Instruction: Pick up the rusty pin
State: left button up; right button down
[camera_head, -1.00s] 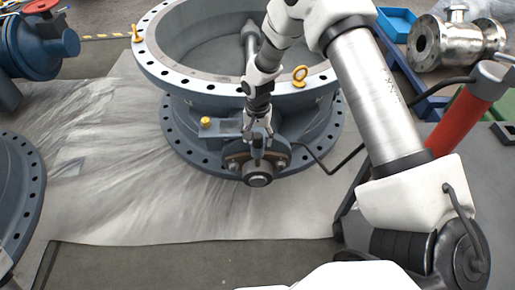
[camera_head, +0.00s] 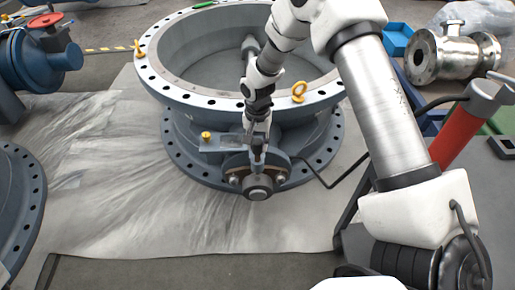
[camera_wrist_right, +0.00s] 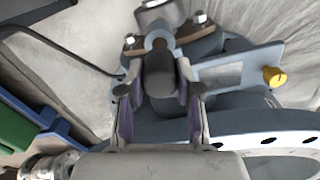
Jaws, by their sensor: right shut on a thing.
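My right gripper (camera_head: 258,146) reaches down to the stem end of the large grey butterfly valve (camera_head: 168,82). In the right wrist view, the two fingers of the right gripper (camera_wrist_right: 161,88) are closed against both sides of a dark, rounded upright piece, which I take as the rusty pin (camera_wrist_right: 160,72). The pin stands at the bolted stem housing, beside a round grey ring. Its lower part is hidden, so I cannot tell whether it is still seated. My left gripper is not in view.
The stem end (camera_head: 259,187) juts out below the gripper. A yellow knob (camera_head: 206,136) sits left of the gripper. A blue valve with a red handwheel (camera_head: 46,20) stands far left.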

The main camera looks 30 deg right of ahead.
notch_tip(320, 180, up, 14)
jog(key=p, duration=0.3)
